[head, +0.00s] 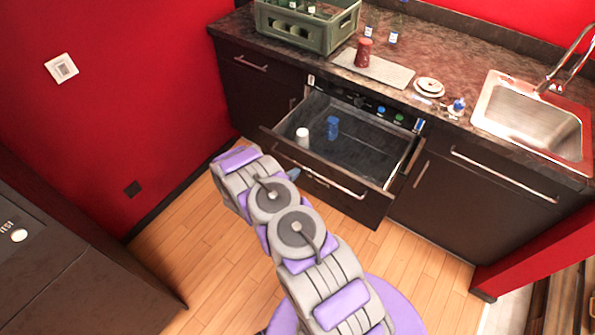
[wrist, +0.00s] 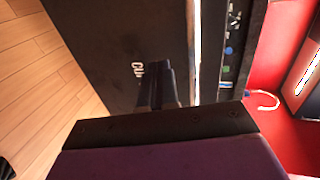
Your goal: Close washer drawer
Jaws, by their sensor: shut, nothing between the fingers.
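The washer drawer (head: 345,187) is pulled out from under the counter in the head view, with a dark front, a long metal handle and an open top. A white cup (head: 302,137) and a blue item (head: 332,127) stand inside. My gripper (head: 294,174) is in front of the left part of the drawer front, mostly hidden by my arm. In the wrist view my gripper (wrist: 156,75) is shut and empty, pointing at a dark panel (wrist: 110,50) with pale lettering. I cannot tell whether the fingers touch it.
The counter holds a green crate (head: 300,28) of bottles, a red candle-like item (head: 363,52) on a board, small plates (head: 430,86) and a sink (head: 530,115). A dark cabinet (head: 70,265) stands at lower left. Wooden floor (head: 190,240) is clear before the drawer.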

